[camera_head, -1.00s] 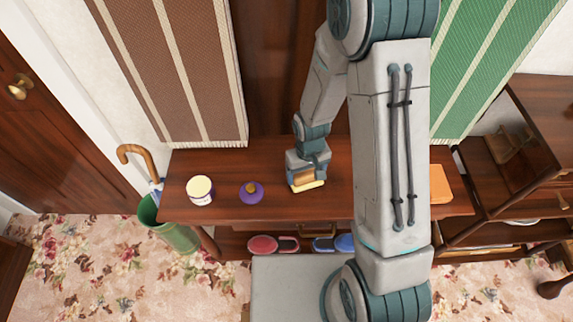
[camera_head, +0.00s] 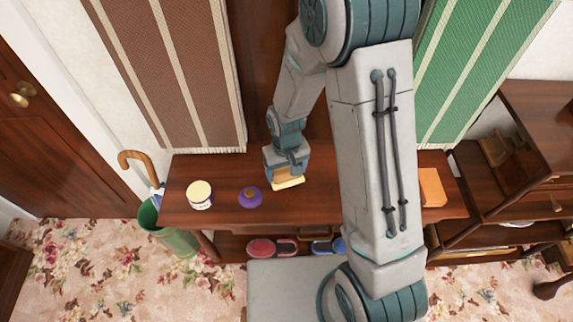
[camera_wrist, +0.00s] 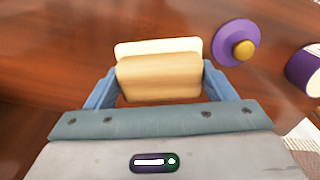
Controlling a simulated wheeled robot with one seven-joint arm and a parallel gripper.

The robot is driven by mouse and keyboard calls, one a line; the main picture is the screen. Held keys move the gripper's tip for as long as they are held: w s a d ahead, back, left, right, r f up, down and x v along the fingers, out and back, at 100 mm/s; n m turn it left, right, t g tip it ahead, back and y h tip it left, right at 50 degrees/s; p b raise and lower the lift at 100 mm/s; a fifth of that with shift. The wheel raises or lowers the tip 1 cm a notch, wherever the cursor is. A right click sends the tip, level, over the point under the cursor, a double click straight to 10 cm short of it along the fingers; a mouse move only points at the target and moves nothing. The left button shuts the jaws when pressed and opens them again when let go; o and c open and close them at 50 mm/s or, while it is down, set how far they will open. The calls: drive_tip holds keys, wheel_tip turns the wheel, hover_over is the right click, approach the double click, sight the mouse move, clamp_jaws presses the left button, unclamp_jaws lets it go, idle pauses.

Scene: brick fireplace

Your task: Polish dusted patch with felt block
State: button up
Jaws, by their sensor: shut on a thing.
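My gripper (camera_head: 286,172) is shut on the felt block (camera_head: 288,184), which has a wooden grip and a pale yellow felt face. The block is low at the wooden table top (camera_head: 325,185), right of the purple item; I cannot tell for certain whether the felt touches the wood. In the wrist view the felt block (camera_wrist: 159,75) sits between the two blue fingers of my gripper (camera_wrist: 158,88). A faint pale haze shows on the wood at the right of the wrist view; I cannot make out a clear dusted patch.
A purple round item with a yellow knob (camera_head: 250,197) and a white and purple tin (camera_head: 201,195) stand left of the block. An orange block (camera_head: 432,187) lies at the right. A green umbrella bin (camera_head: 168,232) stands at the table's left end. Red and blue items sit on the shelf below.

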sight(287, 170)
drive_tip(key=shift+r+p, duration=0.95)
drive_tip(key=shift+r, duration=0.8)
